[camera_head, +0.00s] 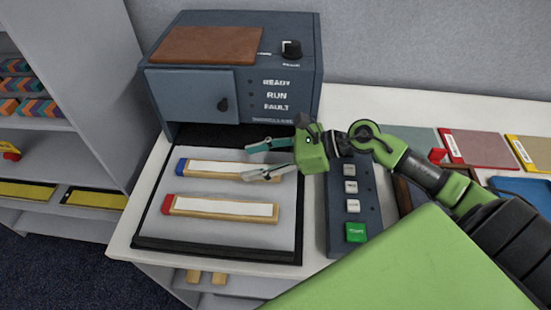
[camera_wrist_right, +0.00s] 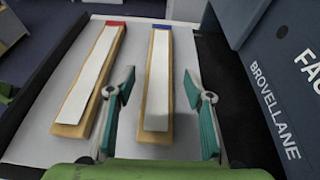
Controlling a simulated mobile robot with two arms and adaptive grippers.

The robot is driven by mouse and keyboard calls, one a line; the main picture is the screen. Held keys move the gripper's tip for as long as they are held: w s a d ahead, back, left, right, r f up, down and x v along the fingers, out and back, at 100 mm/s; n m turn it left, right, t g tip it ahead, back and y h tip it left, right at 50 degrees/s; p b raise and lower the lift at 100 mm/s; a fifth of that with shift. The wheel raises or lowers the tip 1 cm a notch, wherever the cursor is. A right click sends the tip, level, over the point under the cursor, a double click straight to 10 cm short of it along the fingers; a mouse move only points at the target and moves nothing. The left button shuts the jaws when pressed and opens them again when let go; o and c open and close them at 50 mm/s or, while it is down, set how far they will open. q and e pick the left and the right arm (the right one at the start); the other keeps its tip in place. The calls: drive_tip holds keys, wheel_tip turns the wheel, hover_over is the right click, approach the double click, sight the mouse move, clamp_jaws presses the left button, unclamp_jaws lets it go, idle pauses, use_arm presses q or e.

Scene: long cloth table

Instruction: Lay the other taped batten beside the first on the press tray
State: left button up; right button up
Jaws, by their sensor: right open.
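The press tray (camera_head: 220,241) is a pale grey plate with a dark border in front of the press. Two wooden battens with white tape along their tops lie flat on it, side by side with a gap between them. The blue-ended batten (camera_head: 205,167) is nearer the press; the red-ended batten (camera_head: 221,208) is nearer the front edge. My right gripper (camera_head: 250,161) is open at the right end of the blue-ended batten. In the wrist view its fingers (camera_wrist_right: 159,72) stand apart on either side of the blue-ended batten (camera_wrist_right: 157,95). My left gripper is not in view.
The blue-grey press (camera_head: 190,92) with a knob and a brown top panel stands behind the tray. A button box (camera_head: 352,190) with a green button stands right of the tray. Coloured panels (camera_head: 478,148) lie farther right. Shelves (camera_head: 40,160) stand at the left.

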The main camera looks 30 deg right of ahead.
drive_tip(key=shift+b+v, duration=0.6)
drive_tip(key=shift+v, duration=2.55)
